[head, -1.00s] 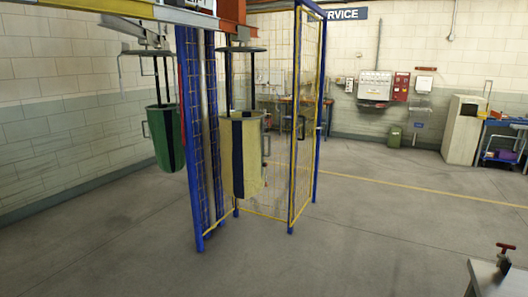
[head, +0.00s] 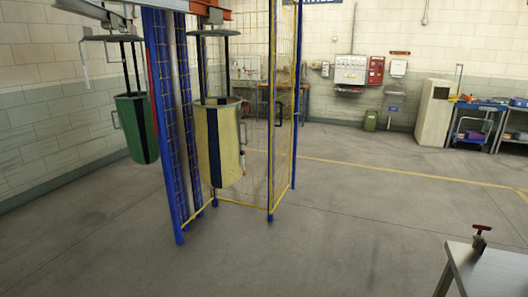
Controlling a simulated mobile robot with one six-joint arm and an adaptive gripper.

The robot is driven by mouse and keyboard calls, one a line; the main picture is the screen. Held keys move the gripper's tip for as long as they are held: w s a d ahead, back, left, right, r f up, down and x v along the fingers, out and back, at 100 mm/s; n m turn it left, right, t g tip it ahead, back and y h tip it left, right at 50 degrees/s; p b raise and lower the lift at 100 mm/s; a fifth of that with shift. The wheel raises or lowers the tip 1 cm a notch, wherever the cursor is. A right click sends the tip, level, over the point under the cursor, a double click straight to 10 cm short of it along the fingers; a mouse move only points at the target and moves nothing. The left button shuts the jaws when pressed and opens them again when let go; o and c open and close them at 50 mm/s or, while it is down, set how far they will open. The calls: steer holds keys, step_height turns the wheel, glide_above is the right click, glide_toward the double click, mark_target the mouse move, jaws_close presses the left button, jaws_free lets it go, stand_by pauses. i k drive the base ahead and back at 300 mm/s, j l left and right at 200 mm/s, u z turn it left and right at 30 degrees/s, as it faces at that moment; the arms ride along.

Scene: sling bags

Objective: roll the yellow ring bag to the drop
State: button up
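The yellow bag (head: 231,150) hangs upright by dark straps from a round dark plate under the overhead rail (head: 100,10), left of the middle. It is pale yellow with a dark vertical band and a ring-like handle on its right side. A green bag (head: 133,132) with a dark band hangs the same way further left. No marked drop can be made out. My gripper is not in view.
Blue posts (head: 165,130) with yellow mesh panels stand close behind and beside the yellow bag. A grey bench (head: 495,275) with a red-handled clamp (head: 480,238) is at the lower right. The floor (head: 340,230) between is clear.

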mark_target(217, 122)
steer(key=i+l, duration=0.1)
steer(key=i, duration=4.75)
steer(key=j+u, duration=0.05)
steer(key=j, duration=0.05)
